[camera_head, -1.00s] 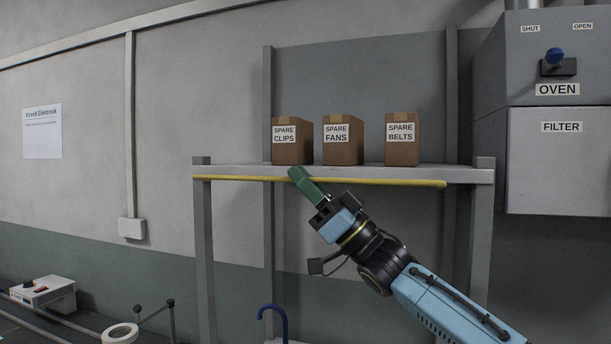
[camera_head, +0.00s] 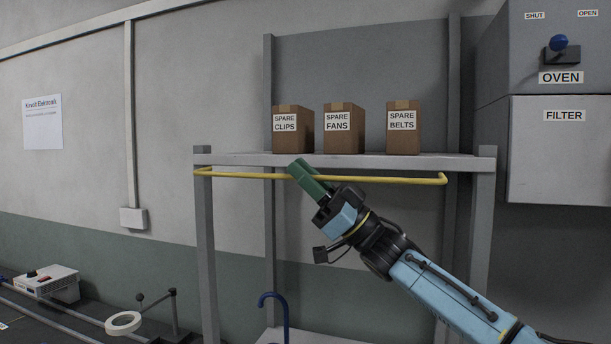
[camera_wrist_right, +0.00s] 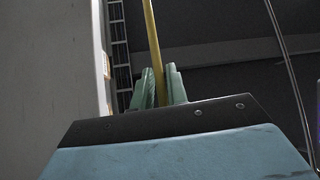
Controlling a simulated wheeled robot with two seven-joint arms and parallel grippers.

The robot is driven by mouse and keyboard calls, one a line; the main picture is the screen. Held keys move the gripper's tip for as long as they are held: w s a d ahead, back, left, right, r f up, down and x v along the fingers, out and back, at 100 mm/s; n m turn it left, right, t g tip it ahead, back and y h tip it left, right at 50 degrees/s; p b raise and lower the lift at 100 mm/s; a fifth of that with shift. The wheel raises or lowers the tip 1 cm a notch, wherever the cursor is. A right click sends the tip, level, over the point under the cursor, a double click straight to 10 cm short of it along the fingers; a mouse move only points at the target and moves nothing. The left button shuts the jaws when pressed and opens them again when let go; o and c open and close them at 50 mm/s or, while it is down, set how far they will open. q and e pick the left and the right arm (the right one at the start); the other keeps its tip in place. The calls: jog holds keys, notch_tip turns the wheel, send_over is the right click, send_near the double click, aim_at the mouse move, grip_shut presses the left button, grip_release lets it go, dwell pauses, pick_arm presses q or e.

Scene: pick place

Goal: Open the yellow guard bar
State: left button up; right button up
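The yellow guard bar (camera_head: 390,180) runs along the front of the shelf, just below its top board. The fingers hide a short piece of the bar. My left gripper is not in view.
The shelf (camera_head: 440,162) carries three cardboard boxes: spare clips (camera_head: 293,132), spare fans (camera_head: 344,130) and spare belts (camera_head: 403,130). An oven (camera_head: 540,50) with a blue-knobbed lever is on the right, above a filter cabinet (camera_head: 560,150). A blue hooked cane (camera_head: 284,315) stands below.

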jog(key=shift+d+f, duration=0.35)
jog(key=shift+f, duration=0.1)
jog(key=b+v, duration=0.3)
jog(key=v, duration=0.9)
jog(key=shift+d+f, duration=0.1)
